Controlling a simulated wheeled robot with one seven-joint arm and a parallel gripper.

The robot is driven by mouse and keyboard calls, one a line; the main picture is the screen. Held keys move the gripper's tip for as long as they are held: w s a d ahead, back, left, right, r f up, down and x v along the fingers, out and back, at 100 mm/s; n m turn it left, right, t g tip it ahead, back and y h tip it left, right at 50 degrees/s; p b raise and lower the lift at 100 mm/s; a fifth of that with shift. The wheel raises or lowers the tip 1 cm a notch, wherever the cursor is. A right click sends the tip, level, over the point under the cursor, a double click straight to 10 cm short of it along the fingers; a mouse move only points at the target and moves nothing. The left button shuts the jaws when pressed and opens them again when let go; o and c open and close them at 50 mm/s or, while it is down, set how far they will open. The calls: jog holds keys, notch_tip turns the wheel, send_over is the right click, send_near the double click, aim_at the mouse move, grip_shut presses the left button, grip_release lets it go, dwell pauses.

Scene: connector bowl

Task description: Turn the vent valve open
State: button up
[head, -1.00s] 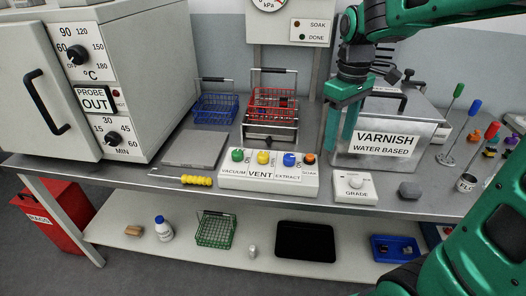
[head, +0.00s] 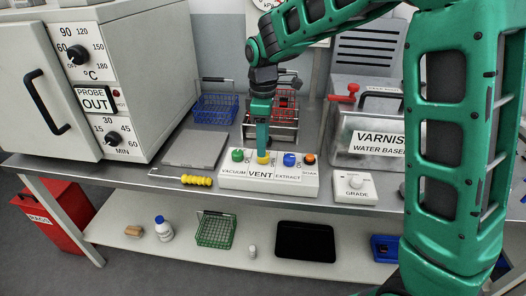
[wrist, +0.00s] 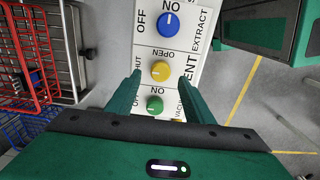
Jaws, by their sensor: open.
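The yellow vent valve knob (wrist: 160,71) sits in the middle of the white control box (head: 228,183), between the green vacuum knob (head: 238,155) and the blue extract knob (head: 289,159). In the wrist view, SHUT and OPEN are printed beside the yellow knob. My gripper (wrist: 136,80) is open and points down at the box, its fingertips on either side of the yellow knob's area, slightly toward the green knob. The head view shows my gripper (head: 262,158) over the yellow knob (head: 263,162), partly hiding it. I cannot tell whether a finger touches it.
An orange soak button (head: 309,159) is at the box's right end. A red basket (head: 285,104) stands behind it, a blue basket (head: 214,107) further left. The varnish tank (head: 362,150) and grade dial (head: 355,182) are to the right. A yellow-handled tool (head: 196,180) lies left.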

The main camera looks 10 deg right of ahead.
jog(key=shift+f, duration=2.1)
jog(key=c, duration=1)
jog(key=shift+c, duration=0.2)
